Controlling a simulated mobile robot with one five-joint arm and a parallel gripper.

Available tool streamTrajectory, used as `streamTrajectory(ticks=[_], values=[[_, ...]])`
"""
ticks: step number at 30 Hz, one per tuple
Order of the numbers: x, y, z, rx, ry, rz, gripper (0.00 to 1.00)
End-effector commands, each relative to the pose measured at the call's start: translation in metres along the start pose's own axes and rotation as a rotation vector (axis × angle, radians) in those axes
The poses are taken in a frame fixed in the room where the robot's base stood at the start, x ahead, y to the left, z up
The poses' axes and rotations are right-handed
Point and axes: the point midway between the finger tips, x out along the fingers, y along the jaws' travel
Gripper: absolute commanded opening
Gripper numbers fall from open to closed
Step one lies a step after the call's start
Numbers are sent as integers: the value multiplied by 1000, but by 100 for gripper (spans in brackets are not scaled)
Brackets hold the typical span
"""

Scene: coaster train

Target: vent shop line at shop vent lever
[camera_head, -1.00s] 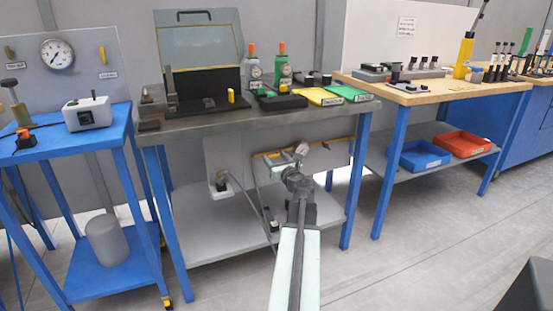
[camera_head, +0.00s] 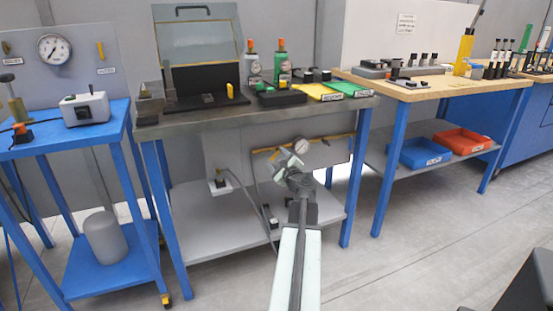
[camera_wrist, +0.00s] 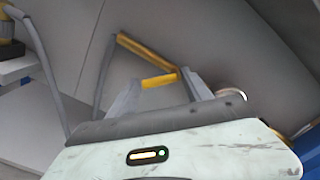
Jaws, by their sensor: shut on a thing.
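A longer yellow bar (camera_wrist: 146,51) joins a grey pipe just beyond. In the head view my gripper and wrist hide part of the lever area.
The steel bench (camera_head: 205,124) overhangs my gripper, with a lower shelf (camera_head: 215,240) beneath. Blue bench legs (camera_head: 356,190) stand on the right. A grey cable (camera_head: 247,200) hangs to the left.

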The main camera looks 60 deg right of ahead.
Motion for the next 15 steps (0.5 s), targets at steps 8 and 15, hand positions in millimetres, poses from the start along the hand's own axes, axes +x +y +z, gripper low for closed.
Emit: streamTrajectory(ticks=[8, 15], values=[[-1, -1, -8, -262, 2, 0, 17], [-1, -3, -13, -480, 2, 0, 17]])
